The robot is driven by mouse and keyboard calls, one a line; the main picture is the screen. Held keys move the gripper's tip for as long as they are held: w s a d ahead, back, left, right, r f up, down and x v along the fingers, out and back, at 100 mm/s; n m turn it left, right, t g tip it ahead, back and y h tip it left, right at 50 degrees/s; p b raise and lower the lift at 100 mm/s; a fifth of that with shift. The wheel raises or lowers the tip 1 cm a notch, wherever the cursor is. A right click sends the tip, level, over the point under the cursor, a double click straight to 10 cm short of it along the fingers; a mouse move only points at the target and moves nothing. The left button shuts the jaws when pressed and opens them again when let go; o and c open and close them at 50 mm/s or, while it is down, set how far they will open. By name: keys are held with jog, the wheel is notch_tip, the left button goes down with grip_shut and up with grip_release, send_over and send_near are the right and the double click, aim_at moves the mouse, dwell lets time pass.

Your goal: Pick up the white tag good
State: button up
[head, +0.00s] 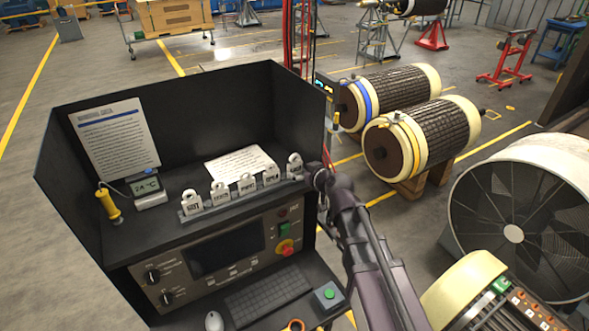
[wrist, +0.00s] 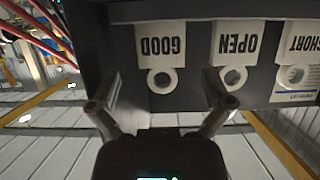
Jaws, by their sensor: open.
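The white good tag (wrist: 163,40) hangs upside down in the wrist view, with its ring pointing down between my fingertips. In the head view it is the rightmost tag (head: 294,168) of the row on the dark console's shelf, partly hidden by my gripper. My gripper (wrist: 163,104) is open and empty, its two fingers spread to either side of the tag's ring, apart from it as far as I can see. The white open tag (wrist: 236,45) is beside it, near my right fingertip. My gripper (head: 311,177) is at the right end of the row in the head view.
The short tag (wrist: 297,45) and other white tags (head: 192,202) stand in the same row. The console's dark side wall (head: 302,118) rises behind. A yellow-handled probe (head: 109,204) and a small meter (head: 148,190) lie left. A keyboard (head: 268,294) is below.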

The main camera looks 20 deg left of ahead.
aim_at(296, 168)
jog(key=shift+b+x, duration=0.9)
jog(key=shift+x, duration=1.6)
jog(key=shift+c, duration=0.2)
jog(key=c, duration=0.7)
